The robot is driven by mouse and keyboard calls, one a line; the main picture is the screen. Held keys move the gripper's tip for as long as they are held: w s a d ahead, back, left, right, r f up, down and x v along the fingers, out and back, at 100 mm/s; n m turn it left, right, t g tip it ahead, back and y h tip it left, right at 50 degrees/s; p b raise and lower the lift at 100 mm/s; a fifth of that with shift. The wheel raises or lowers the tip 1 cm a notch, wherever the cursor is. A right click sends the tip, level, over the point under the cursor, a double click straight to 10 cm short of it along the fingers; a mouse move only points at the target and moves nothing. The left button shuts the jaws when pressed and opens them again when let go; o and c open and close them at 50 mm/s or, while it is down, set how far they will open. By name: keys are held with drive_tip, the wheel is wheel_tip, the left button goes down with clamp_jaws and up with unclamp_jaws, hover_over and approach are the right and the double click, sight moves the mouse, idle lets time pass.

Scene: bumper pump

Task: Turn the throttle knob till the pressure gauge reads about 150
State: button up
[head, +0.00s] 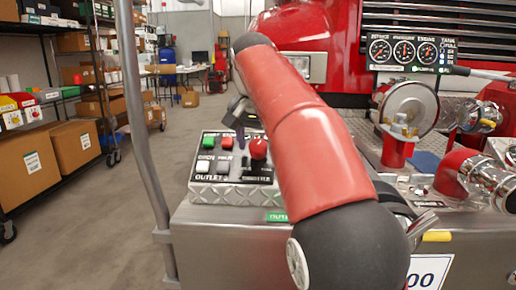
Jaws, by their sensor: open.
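A red round knob (258,149), which looks like the throttle knob, stands upright on the right of a small control box (200,190) with a black sloped face. Three round dials sit in the gauge panel (391,63) at the upper right. Their labels and needles are too small to read surely, so I cannot tell which is the pressure gauge or its value. My gripper (239,122) is open, above and slightly left of the red knob, apart from it as far as I can see. My red arm hides part of the gripper and the area right of the knob.
Green, red, white and grey buttons sit left of the knob. A grey upright rail (142,130) stands left of the box. Chrome valves and pipes (490,180) crowd the right.

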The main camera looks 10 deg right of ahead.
drive_tip(key=shift+w+f, duration=0.1)
drive_tip(key=shift+f, duration=0.1)
drive_tip(key=shift+c, duration=0.2)
drive_tip(key=c, duration=0.9)
drive_tip(key=shift+r+n+p, duration=0.35)
drive_tip(key=shift+n+p, duration=0.05)
drive_tip(key=shift+p, duration=0.7)
drive_tip(key=shift+f+n, duration=0.25)
drive_tip(key=shift+n, duration=0.25)
drive_tip(key=o, duration=0.9)
